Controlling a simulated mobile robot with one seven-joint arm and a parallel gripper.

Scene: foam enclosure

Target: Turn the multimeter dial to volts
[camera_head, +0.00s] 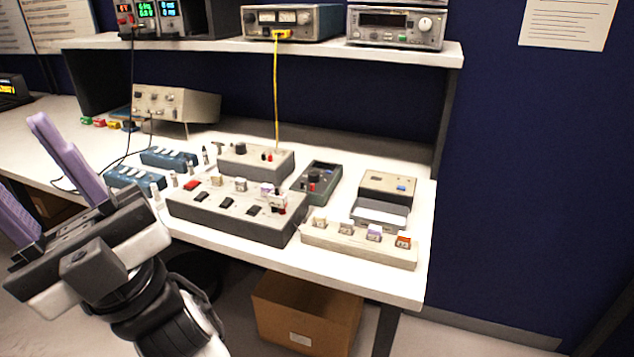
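A dark green handheld box, which looks like the multimeter (321,177), lies on the bench right of centre in the head view. A dark round dial (316,176) and a small red spot show on its face. The dial's markings are too small to read. My gripper (22,158) is at the left edge, with its two purple fingers spread wide apart and nothing between them. It is well to the left of the multimeter and touches nothing. Part of the nearer finger is cut off by the picture edge.
A grey switch box (232,215) stands in front of the multimeter, and a grey box with a black knob (254,161) stands left of it. A low block with several tabs (358,247) lies at the front right. A yellow cable (276,95) hangs from the shelf (330,49).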

